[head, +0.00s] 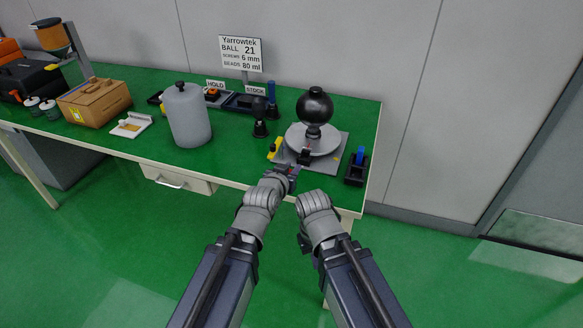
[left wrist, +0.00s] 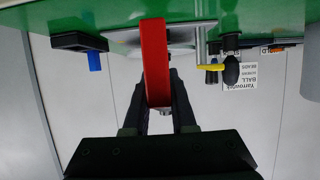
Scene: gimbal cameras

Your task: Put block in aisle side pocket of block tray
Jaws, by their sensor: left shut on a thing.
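My left gripper (head: 291,171) is at the front edge of the bench, in front of the grey plate. It is shut on a red block (left wrist: 157,60), which stands out long between its two fingers (left wrist: 159,100) in the left wrist view. In the head view the block is mostly hidden. The black block tray (head: 354,179) sits on the bench's right end, to the right of my left gripper. A blue block (head: 360,154) stands in its far part; the nearer part looks empty. The tray also shows in the left wrist view (left wrist: 72,42). My right gripper is hidden behind its wrist.
A grey plate (head: 336,160) carries a round disc (head: 328,142) and black ball (head: 314,106), left of the tray. A yellow-handled part (head: 274,149) is at its left. A grey canister (head: 187,118) and dark stock tray (head: 240,104) stand further left.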

